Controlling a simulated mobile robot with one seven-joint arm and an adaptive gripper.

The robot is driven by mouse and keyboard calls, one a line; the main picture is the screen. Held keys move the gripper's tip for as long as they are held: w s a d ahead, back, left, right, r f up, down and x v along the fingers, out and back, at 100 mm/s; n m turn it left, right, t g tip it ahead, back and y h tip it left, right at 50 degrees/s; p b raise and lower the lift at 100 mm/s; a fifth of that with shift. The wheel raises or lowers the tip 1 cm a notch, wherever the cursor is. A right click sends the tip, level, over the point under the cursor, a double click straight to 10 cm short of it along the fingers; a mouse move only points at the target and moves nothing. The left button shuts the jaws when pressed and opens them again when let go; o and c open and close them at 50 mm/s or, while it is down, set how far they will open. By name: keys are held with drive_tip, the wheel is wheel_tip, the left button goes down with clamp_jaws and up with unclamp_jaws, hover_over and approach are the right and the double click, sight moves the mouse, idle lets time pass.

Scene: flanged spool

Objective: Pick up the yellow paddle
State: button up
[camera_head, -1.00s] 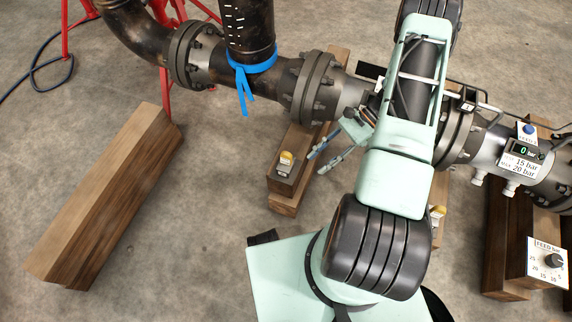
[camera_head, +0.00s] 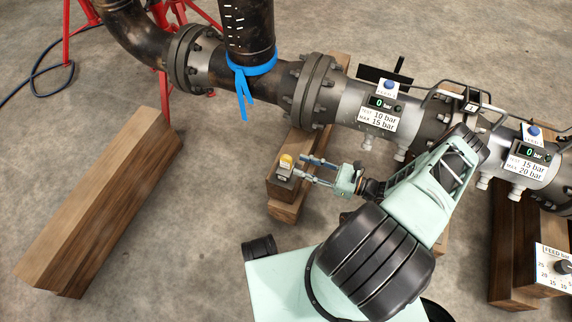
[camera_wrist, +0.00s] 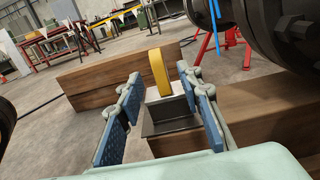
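The yellow paddle (camera_head: 287,160) stands upright in a small grey metal holder on the end of a wooden block by the pipe. In the wrist view the paddle (camera_wrist: 159,72) is a thin, rounded yellow plate rising from the open-topped grey holder (camera_wrist: 168,124). My gripper (camera_head: 296,167) is open and low at the holder, reaching in from the right. In the wrist view its blue-padded fingers (camera_wrist: 160,88) stand either side of the paddle, with gaps on both sides. I see no contact with it. The holder hides the paddle's lower end.
The flanged pipe (camera_head: 345,98) runs just behind the gripper, with gauge boxes (camera_head: 381,108) on it. The wooden block (camera_head: 287,190) supports the pipe. A long timber stack (camera_head: 100,200) lies at left, with clear concrete floor between.

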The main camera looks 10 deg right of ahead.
sight(286, 160)
drive_tip(key=b+x, duration=0.1)
drive_tip(key=x, duration=0.5)
drive_tip(key=shift+w+a, duration=0.2)
drive_tip(key=shift+a, duration=0.1)
clamp_jaws()
